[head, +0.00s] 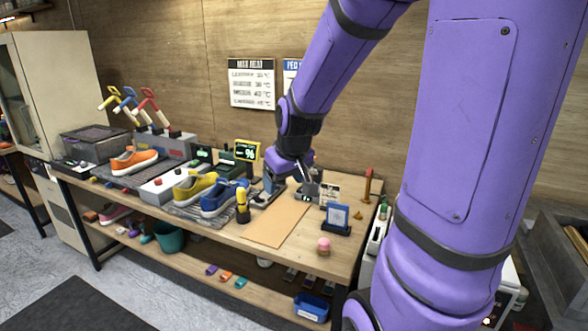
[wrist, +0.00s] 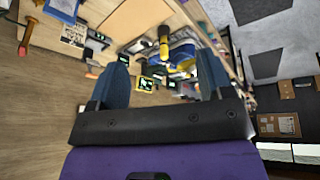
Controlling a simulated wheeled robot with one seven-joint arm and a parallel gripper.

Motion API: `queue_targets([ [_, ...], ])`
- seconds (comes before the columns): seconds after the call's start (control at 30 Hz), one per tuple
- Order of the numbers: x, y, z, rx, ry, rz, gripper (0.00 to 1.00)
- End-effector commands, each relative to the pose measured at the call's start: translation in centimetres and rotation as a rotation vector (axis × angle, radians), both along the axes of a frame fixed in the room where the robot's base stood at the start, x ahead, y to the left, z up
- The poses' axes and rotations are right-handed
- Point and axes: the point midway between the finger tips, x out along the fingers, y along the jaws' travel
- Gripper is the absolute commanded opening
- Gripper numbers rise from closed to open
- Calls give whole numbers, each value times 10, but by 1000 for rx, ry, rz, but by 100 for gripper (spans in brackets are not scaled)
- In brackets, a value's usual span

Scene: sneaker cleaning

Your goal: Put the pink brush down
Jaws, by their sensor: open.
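A small pink brush (head: 324,246) with a rounded top stands on the wooden bench near its front right edge, to the right of the tan mat (head: 268,228). My gripper (head: 294,188) is above the back of the bench, behind the mat and apart from the brush. In the wrist view, its two blue fingers (wrist: 163,76) are spread with nothing held between them. I cannot make out the pink brush in the wrist view.
A yellow brush (head: 242,204) stands left of the mat, beside a blue sneaker (head: 224,199) and a yellow sneaker (head: 195,187). A blue framed stand (head: 337,219) is behind the pink brush. An orange sneaker (head: 133,161) is farther left. The mat's front is clear.

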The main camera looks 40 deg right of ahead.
Motion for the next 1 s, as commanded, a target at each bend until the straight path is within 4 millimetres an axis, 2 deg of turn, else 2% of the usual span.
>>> queue_targets([
  [0.03,-7,14,15,-6,-11,18,74],
  [0.2,-38,53,53,-3,-27,55,74],
  [0.5,-111,102,101,26,-55,113,74],
  [0.6,-133,111,109,40,-62,127,74],
  [0.73,-151,115,114,52,-65,137,74],
  [1.0,-159,117,116,59,-63,138,74],
])
